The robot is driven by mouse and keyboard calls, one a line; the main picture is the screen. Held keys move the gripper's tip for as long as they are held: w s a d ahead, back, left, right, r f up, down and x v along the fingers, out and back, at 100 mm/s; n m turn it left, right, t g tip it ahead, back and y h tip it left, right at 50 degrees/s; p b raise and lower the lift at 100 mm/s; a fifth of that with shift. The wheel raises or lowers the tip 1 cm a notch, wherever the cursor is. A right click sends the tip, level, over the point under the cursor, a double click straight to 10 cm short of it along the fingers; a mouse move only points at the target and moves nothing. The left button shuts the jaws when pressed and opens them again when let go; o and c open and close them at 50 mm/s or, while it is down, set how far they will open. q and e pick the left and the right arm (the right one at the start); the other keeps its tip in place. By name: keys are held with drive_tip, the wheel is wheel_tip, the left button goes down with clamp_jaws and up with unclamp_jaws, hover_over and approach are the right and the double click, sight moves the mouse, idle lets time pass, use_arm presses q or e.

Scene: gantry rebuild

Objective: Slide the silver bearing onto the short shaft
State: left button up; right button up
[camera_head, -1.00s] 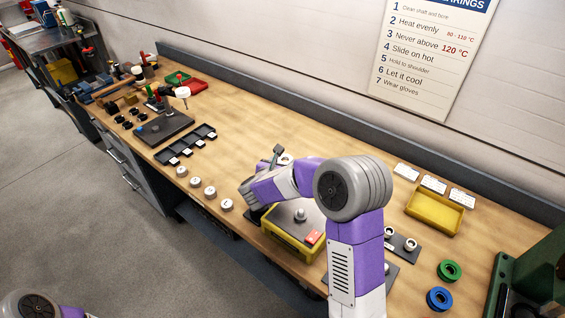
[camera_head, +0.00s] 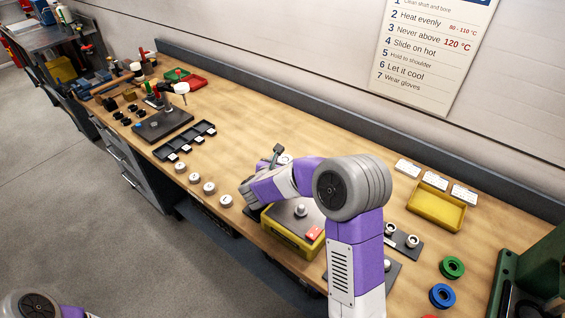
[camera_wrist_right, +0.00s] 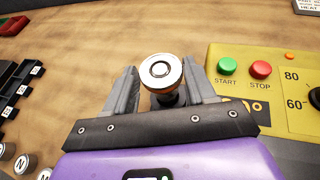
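A round silver piece with a brass-coloured rim, which looks like the silver bearing (camera_wrist_right: 161,72), sits above a dark stem in the right wrist view. My right gripper (camera_wrist_right: 160,75) has one grey finger on each side of it. Whether the fingers touch it is unclear. In the head view the right hand is left of the yellow heater, and my purple arm hides most of the gripper. A silver post (camera_head: 300,210) stands on the heater top. I cannot tell which post is the short shaft. My left gripper is out of view.
The yellow heater (camera_wrist_right: 290,125) with START and STOP buttons is close on the gripper's right. A yellow tray (camera_head: 436,206), a green ring (camera_head: 452,267) and a blue ring (camera_head: 441,295) lie to the right. Black trays (camera_head: 184,141) lie left.

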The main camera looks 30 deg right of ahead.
drive_tip(key=o, duration=0.5)
drive_tip(key=shift+c, duration=0.2)
drive_tip(key=v, duration=0.7)
drive_tip(key=shift+s+a, duration=0.2)
drive_tip(key=shift+r, duration=0.15)
